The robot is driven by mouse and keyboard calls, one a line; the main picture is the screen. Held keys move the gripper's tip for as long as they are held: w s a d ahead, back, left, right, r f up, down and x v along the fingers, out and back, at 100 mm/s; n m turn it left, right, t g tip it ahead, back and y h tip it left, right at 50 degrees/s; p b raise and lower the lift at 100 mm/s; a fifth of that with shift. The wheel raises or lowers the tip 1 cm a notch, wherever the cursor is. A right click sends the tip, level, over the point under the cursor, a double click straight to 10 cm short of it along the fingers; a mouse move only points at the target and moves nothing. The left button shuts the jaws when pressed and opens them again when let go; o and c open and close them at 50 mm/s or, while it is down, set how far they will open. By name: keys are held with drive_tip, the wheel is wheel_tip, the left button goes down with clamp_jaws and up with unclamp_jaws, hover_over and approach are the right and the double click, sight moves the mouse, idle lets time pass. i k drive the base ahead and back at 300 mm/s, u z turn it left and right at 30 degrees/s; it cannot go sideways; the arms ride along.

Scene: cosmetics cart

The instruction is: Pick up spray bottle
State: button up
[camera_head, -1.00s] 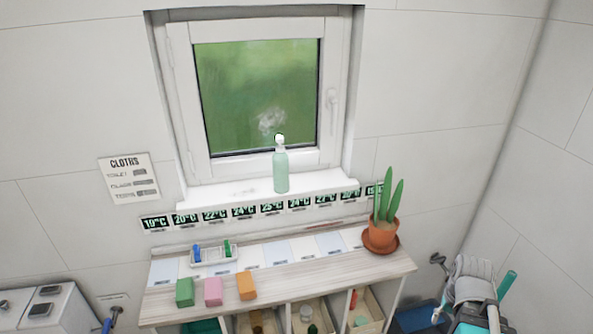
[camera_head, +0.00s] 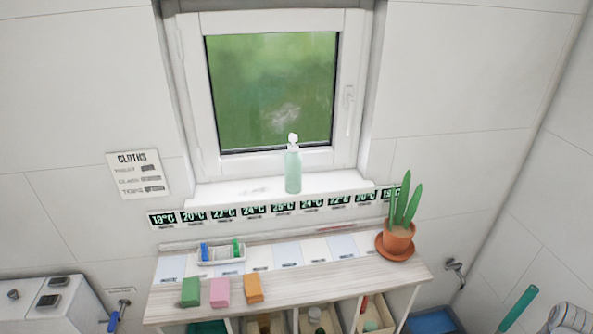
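The spray bottle (camera_head: 293,172) is pale green with a white spray head. It stands upright on the white window sill, right of the sill's middle and in front of the glass. Nothing touches or covers it. My gripper's fingers do not show, and this part is far from the bottle.
Below the sill (camera_head: 228,191) is a wooden cart top with green, pink and orange blocks (camera_head: 220,293), a small white tray (camera_head: 222,261) and a potted plant (camera_head: 398,240) at the right. A teal handle (camera_head: 518,308) stands lower right. Space around the bottle is clear.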

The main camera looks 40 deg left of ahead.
sight(294, 158)
drive_tip(key=u, duration=0.05)
drive_tip(key=k, duration=1.35)
drive_tip(key=u, duration=1.55)
drive_tip(key=i, duration=0.85)
drive_tip(key=u, duration=0.15)
